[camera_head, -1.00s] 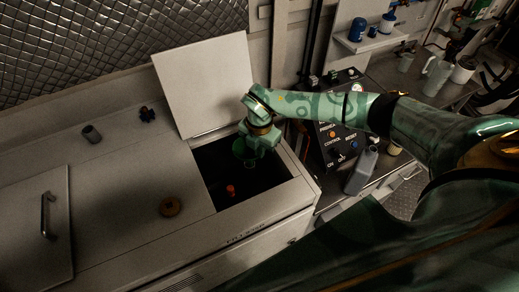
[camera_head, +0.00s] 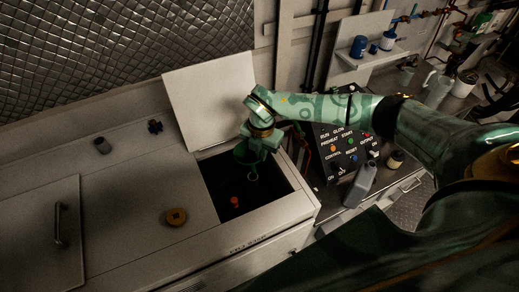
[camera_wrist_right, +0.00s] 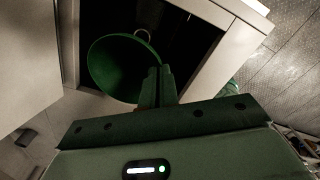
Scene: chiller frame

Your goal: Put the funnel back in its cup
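The green funnel (camera_head: 243,153) is at my right gripper (camera_head: 256,146), over the back of the chiller's open hatch. In the right wrist view the funnel (camera_wrist_right: 112,68) shows its wide mouth, with a pale ring (camera_wrist_right: 145,36) by the rim. The right gripper's fingers (camera_wrist_right: 158,82) are close together at the funnel's edge and look shut on it. A tan-rimmed cup (camera_head: 395,158) stands on the right bench. I cannot tell which cup is the funnel's. My left gripper is out of view.
The raised white lid (camera_head: 210,98) stands behind the dark hatch, whose white front rim (camera_head: 265,215) is close. An orange-topped item (camera_head: 235,202) is inside. A grey jug (camera_head: 360,185) stands near the control panel (camera_head: 345,145).

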